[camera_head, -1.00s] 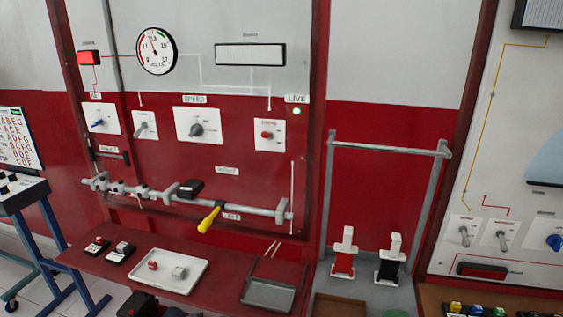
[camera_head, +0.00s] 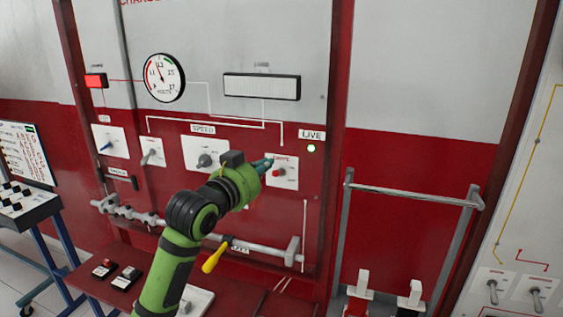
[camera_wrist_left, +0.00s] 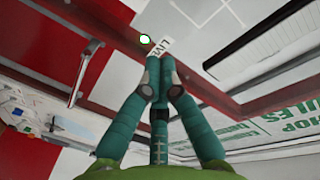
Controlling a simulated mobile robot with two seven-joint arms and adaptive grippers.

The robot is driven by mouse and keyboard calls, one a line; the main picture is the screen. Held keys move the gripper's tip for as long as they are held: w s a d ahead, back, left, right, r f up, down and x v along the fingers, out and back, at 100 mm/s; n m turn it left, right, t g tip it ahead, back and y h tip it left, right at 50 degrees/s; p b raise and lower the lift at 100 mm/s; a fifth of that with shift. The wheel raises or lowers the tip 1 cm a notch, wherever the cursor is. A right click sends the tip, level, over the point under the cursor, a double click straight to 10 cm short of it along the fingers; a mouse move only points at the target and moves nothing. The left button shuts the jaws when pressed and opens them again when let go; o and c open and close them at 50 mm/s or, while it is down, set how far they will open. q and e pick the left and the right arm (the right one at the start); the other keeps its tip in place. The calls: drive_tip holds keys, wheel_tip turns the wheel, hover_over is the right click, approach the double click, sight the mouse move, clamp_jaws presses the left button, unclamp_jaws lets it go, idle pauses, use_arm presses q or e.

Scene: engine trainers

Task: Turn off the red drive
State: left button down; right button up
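The upright panel (camera_head: 245,140), red below and pale above, stands before me. At its right a white plate (camera_head: 284,184) carries a small red knob (camera_head: 277,172). The green light (camera_head: 311,148) beside the LIVE label is lit; it also shows in the left wrist view (camera_wrist_left: 145,39). The grey speed knob (camera_head: 205,160) is left of the plate. My left gripper (camera_head: 267,163) has its teal fingertips at the plate's upper left, close by the red knob; I cannot tell whether they touch. In the left wrist view its fingers (camera_wrist_left: 159,72) are drawn together with nothing visible between them. My right gripper is out of view.
A gauge (camera_head: 164,78) and a lit red lamp (camera_head: 96,80) are higher on the panel. A grey metal frame (camera_head: 411,193) stands to the right.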

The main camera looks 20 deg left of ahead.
use_arm(q)
drive_tip(key=shift+s, duration=0.1)
drive_tip(key=p, duration=0.5)
hover_over(278, 173)
drive_tip(key=d, duration=0.2)
drive_tip(key=shift+a, duration=0.15)
drive_tip(key=f, duration=0.1)
drive_tip(key=a+f+p, duration=0.1)
drive_tip(key=s+a+f, duration=0.1)
drive_tip(key=shift+f+p, duration=0.35)
drive_tip(key=shift+f, duration=0.05)
